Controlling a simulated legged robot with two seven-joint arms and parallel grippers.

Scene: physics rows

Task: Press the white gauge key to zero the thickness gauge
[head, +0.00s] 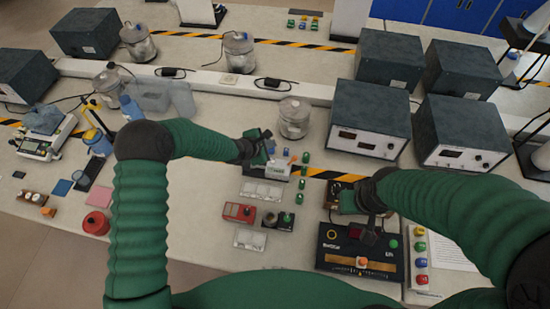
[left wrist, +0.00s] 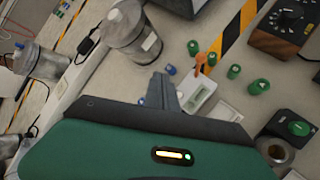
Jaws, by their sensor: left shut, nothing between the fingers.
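A small white device (head: 279,170), which looks like the thickness gauge, stands on the bench just beyond the middle, with an orange part (head: 294,159) at its side. It also shows in the left wrist view (left wrist: 198,97), beside the fingers. My left gripper (head: 268,146) is shut and empty, its tips close to the white device's far left end. I cannot tell whether they touch it. The white key is not distinct; the gripper may hide it. My right gripper (head: 372,227) is over a black panel box (head: 335,258) at the right; its fingers are too dark to read.
Several green pegs (head: 303,170) stand right of the device. Clear trays (head: 261,192), a red box (head: 239,212) and a black unit with a green button (head: 286,220) lie nearer. A metal canister (head: 294,118) stands behind. Grey instrument boxes (head: 370,118) fill the back right.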

